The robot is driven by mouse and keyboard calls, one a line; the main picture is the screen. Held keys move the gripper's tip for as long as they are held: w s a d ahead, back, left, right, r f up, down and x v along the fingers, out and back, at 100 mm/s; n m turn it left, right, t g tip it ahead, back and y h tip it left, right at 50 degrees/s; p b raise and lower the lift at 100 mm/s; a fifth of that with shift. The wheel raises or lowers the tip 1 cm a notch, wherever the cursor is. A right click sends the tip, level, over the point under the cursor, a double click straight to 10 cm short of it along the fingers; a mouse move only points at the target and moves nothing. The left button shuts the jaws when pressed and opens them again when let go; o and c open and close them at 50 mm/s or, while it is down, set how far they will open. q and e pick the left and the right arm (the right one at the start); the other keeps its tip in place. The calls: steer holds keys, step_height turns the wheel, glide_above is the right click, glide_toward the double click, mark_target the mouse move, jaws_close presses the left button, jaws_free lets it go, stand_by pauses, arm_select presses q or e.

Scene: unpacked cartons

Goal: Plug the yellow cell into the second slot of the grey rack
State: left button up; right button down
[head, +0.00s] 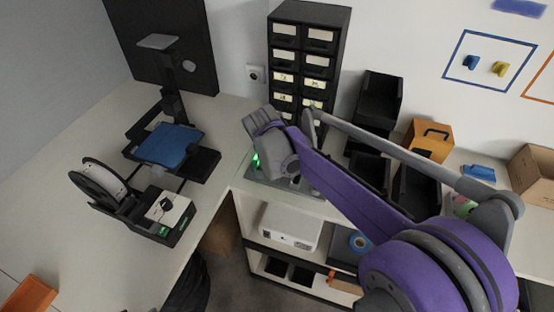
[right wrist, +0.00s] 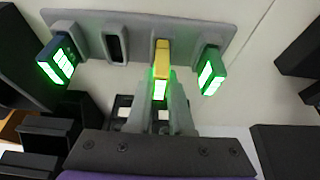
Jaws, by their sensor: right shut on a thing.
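The grey rack (right wrist: 135,22) runs across the top of the right wrist view. The yellow cell (right wrist: 161,55) stands at a rack slot, with its far end against or inside it; the exact depth is hard to see. Its near face glows green. My right gripper (right wrist: 160,95) is shut on this cell, a finger on each side. An empty dark slot (right wrist: 114,44) is left of it. In the head view, the grey rack (head: 308,187) is partly hidden beneath my right wrist, and the cell cannot be made out. My left gripper is not in view.
Dark cells with green lights sit in the rack on the left (right wrist: 57,60) and right (right wrist: 210,72). A black drawer cabinet (head: 303,55) stands behind the rack. Black bins (head: 378,100) and an orange box (head: 428,138) are to the right.

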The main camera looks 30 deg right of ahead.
steer(key=shift+f+b, duration=0.35)
steer(key=shift+f, duration=0.25)
stand_by(0.4)
steer(key=c, duration=0.7)
jaws_free()
steer(key=shift+c, duration=0.2)
steer(key=shift+r, duration=0.1)
